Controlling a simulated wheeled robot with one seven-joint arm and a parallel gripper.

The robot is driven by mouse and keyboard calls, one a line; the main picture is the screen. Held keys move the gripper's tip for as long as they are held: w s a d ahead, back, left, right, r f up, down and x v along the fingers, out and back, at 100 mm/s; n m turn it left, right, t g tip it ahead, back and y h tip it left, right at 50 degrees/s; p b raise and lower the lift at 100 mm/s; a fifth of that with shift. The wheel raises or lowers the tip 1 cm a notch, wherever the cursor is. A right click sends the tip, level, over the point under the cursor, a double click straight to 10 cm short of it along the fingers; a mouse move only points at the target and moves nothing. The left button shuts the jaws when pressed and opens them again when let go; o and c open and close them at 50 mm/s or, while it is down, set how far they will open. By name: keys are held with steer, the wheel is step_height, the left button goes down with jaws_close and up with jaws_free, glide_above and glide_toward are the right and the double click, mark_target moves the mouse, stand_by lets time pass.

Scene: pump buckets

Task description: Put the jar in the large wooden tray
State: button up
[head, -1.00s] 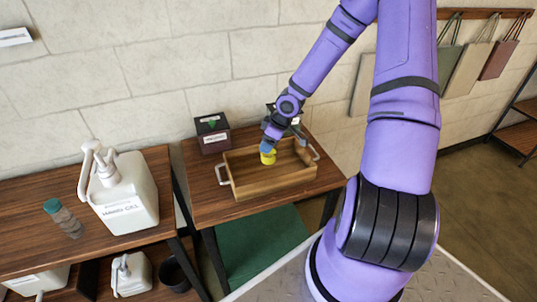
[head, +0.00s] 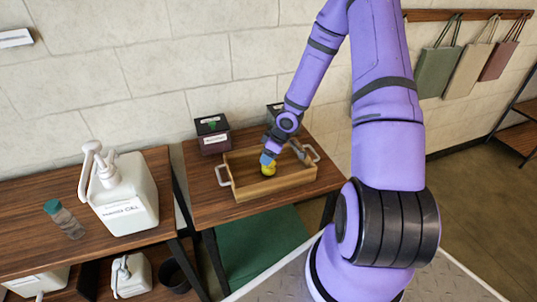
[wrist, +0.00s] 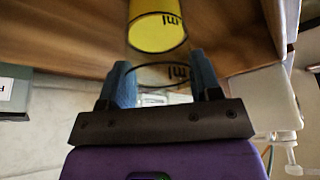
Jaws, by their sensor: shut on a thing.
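The jar (head: 268,169) is small, with a yellow part. In the wrist view it shows as a clear cylinder with a yellow section (wrist: 157,32) marked "ml". My gripper (head: 268,158) is shut on it, with a blue finger on each side in the wrist view (wrist: 162,82). The large wooden tray (head: 245,189) has raised walls and metal handles and stands on the right wooden table. The jar is over the tray's interior, inside its outline in the head view. I cannot tell whether it touches the tray floor.
A dark box with a green mark (head: 212,134) stands behind the tray's left end. Another dark box (head: 274,109) is partly hidden behind my arm. Bags (head: 468,70) hang on the wall.

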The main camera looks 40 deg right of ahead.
steer(key=shift+f, duration=0.1)
steer(key=o, duration=1.3)
steer(key=shift+c, duration=0.2)
steer(key=shift+v, duration=6.15)
steer(key=s+a+r+m+g+h, duration=0.1)
steer(key=s+a+r+h, duration=0.15)
steer(key=r, duration=0.45)
steer(key=s+a+r+m+h, duration=0.2)
steer(key=s+a+r, duration=0.1)
steer(key=r, duration=0.4)
steer(key=s+a+r+m+g+h, duration=0.1)
steer(key=s+a+r+h, duration=0.15)
steer(key=r, duration=0.45)
steer(key=s+a+r+m+t+y, duration=0.1)
steer(key=s+a+r+y, duration=0.1)
steer(key=s+a+r, duration=0.2)
steer(key=s+a+r+m+t+y, duration=0.2)
steer(key=s+a+r, duration=0.2)
steer(key=s+r, duration=0.3)
steer(key=s, duration=0.4)
steer(key=shift+a+r+m+t, duration=0.15)
steer(key=shift+m+t, duration=0.15)
